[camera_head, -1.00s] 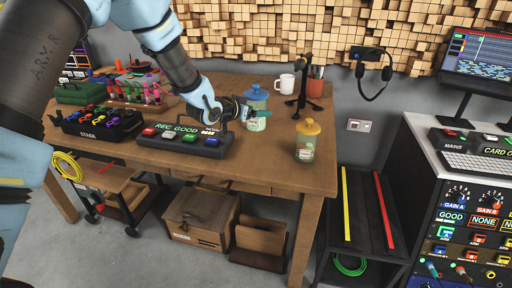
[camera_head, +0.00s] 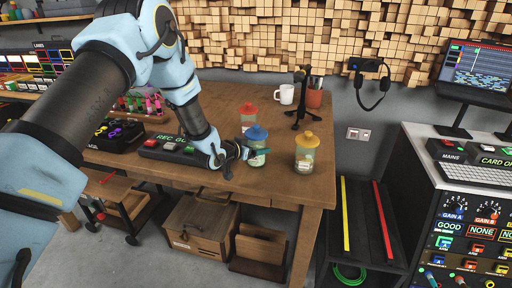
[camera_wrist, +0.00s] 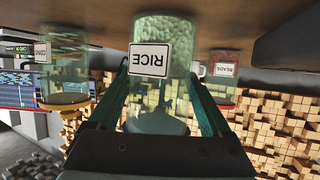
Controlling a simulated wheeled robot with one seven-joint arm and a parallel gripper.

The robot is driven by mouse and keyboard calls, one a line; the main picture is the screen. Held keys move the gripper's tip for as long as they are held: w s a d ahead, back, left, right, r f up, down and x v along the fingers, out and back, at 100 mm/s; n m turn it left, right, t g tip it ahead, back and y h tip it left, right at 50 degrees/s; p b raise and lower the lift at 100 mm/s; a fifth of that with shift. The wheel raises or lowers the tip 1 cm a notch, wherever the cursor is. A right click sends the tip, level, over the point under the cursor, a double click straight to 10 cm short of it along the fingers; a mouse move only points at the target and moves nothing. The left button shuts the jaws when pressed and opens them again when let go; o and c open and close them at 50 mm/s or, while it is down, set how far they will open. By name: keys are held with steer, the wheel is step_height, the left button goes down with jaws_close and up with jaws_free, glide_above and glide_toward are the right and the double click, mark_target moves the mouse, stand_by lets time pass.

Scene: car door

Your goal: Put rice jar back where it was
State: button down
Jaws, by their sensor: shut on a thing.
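The rice jar is a clear jar with a blue lid (camera_head: 257,133) and pale contents. In the wrist view, which is upside down, its label reads RICE (camera_wrist: 150,59). My gripper (camera_head: 250,153) is shut around the jar from the left, with a finger on each side (camera_wrist: 165,100). The jar is upright near the table's (camera_head: 270,182) front right part. Its base is at or just above the wood; I cannot tell if it touches. A red-lidded jar (camera_head: 248,118) stands behind it, labelled BEADS (camera_wrist: 225,69). A yellow-lidded jar (camera_head: 306,155) stands to its right.
A white mug (camera_head: 285,94), a black stand (camera_head: 303,105) and a red pen cup (camera_head: 314,96) stand at the back. The button box (camera_head: 172,148) lies left, beside my arm. The table's right edge is close beyond the yellow-lidded jar.

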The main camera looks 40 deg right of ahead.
steer(key=shift+f, duration=0.15)
jaws_free()
